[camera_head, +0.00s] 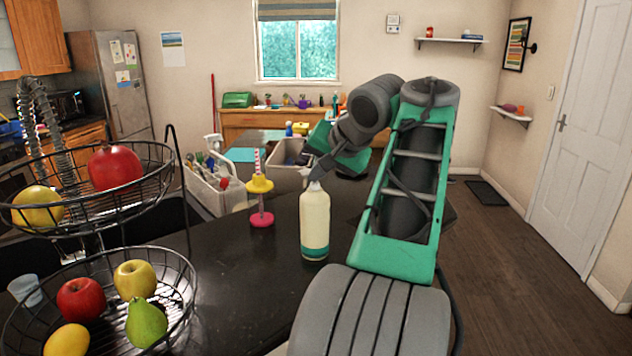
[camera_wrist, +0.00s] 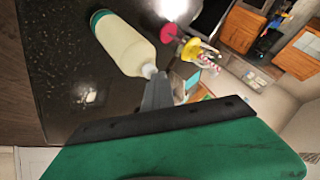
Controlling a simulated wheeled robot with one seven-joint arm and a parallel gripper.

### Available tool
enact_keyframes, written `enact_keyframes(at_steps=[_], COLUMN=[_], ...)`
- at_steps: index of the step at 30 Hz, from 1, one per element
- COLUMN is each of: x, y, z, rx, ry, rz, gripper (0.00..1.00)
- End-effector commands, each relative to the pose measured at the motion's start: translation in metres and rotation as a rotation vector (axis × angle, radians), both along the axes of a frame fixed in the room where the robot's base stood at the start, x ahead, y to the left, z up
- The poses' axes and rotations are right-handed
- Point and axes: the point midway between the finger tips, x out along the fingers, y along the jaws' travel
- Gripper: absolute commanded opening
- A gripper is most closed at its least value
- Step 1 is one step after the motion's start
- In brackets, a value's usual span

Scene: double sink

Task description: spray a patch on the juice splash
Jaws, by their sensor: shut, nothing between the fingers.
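A cream spray bottle (camera_head: 314,222) with a teal band at its base stands upright on the dark counter (camera_head: 235,300). The bottle also shows in the wrist view (camera_wrist: 122,45), its top toward my fingers. My gripper (camera_head: 316,172) is at the bottle's top in the head view, and its fingers partly hide the spray head. In the wrist view my gripper (camera_wrist: 155,84) is shut, its tips right by the bottle's neck; I cannot tell whether they touch it. I cannot make out a juice splash in either view.
A pink-and-yellow ring stand (camera_head: 261,200) stands just left of the bottle. A two-tier wire fruit basket (camera_head: 188,290) fills the left of the counter, with a clear cup (camera_head: 25,289) beside it. Bins (camera_head: 207,192) of supplies lie beyond. Open counter lies in front of the bottle.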

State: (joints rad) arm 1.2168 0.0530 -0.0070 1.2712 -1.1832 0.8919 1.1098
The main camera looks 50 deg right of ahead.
Motion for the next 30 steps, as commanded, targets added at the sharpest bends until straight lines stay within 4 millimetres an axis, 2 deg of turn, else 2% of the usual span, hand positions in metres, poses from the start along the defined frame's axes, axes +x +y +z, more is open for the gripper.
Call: enact_keyframes(at_steps=[8,15,23,26,30], x=[0.000,0.000,0.000,0.000,0.000], y=[0.000,-0.001,-0.001,-0.001,-0.001], z=[-0.005,0.003,0.003,0.007,0.023], rx=[0.009,0.009,0.007,0.007,0.007], ry=[0.008,0.008,0.006,0.005,0.005], rz=[0.001,0.001,0.000,0.001,0.000], gripper=[0.00,0.00,0.00,0.00,0.00])
